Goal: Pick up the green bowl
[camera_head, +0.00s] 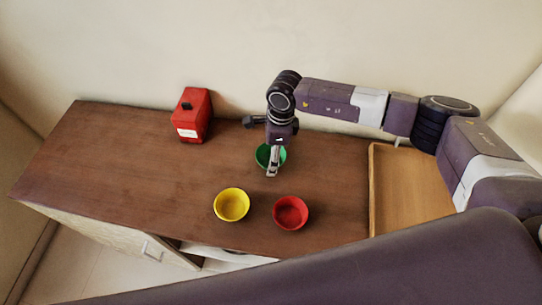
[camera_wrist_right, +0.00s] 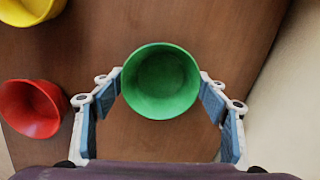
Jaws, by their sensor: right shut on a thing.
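The green bowl (camera_head: 263,155) is at the back middle of the wooden table, partly hidden behind my right gripper (camera_head: 272,170) in the head view. In the right wrist view the green bowl (camera_wrist_right: 160,82) sits between the two fingertips of my right gripper (camera_wrist_right: 160,78), which press on its left and right sides. The bowl looks empty and upright. I cannot tell whether it touches the table or is slightly above it. My left gripper is not in view.
A yellow bowl (camera_head: 231,205) and a red bowl (camera_head: 291,213) stand nearer the front of the brown table (camera_head: 120,160). A red box-like object (camera_head: 191,115) is at the back left, near the wall. A wooden tray (camera_head: 400,190) lies at the right. The table's left part is clear.

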